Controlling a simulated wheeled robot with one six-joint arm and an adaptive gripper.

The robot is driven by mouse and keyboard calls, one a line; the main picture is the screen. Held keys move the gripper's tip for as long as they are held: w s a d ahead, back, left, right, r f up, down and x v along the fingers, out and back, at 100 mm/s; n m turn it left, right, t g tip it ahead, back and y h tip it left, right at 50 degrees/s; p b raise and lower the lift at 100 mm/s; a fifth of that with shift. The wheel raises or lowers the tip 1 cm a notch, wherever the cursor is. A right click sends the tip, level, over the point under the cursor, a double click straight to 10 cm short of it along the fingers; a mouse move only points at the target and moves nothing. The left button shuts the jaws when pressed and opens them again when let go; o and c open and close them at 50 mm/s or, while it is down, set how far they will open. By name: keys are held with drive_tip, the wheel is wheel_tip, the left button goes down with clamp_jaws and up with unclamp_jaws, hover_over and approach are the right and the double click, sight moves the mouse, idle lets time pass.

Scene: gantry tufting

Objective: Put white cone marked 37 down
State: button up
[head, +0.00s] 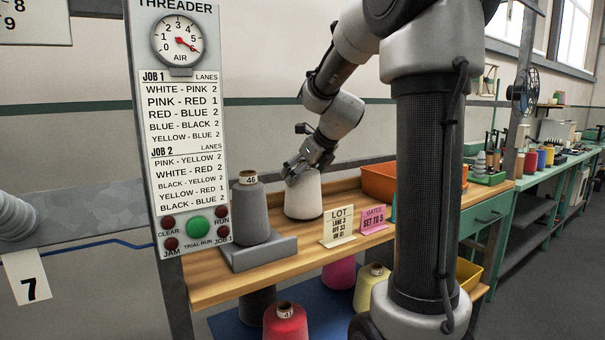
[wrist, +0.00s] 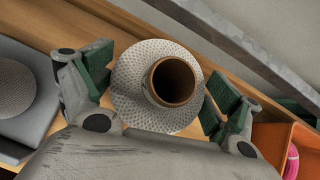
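The white cone (head: 303,197) stands upright on the wooden bench top, just right of the grey cone. In the wrist view the white cone (wrist: 133,77) shows from above, with its brown hollow tube facing me. No number is readable on it. My gripper (head: 301,167) is over its top. In the wrist view the green-padded fingers of my gripper (wrist: 163,88) are spread on either side of the cone, with gaps to the tube. The fingers partly hide the cone's top in the head view.
A grey cone marked 46 (head: 254,213) stands on a grey block (head: 262,252) to the left. A LOT card (head: 338,227), a pink card (head: 373,219) and an orange bin (head: 381,181) are to the right. Red (head: 285,324), pink and yellow cones stand below the bench top.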

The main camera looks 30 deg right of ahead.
drive_tip(key=shift+o, duration=0.2)
drive_tip(key=v, duration=1.1)
drive_tip(key=s+a+f+n+g, duration=0.1)
drive_tip(key=s+f+n, duration=0.3)
drive_tip(key=s+n, duration=0.4)
drive_tip(key=s+a+f+n+g, duration=0.1)
drive_tip(key=s+a+f+n, duration=0.2)
drive_tip(key=s+n, duration=0.4)
drive_tip(key=s+a+f+n+g+h, duration=0.1)
drive_tip(key=s+a+f+n, duration=0.3)
drive_tip(key=n, duration=1.4)
drive_tip(key=s+g, duration=0.1)
drive_tip(key=s, duration=0.3)
drive_tip(key=shift+s+f, duration=0.35)
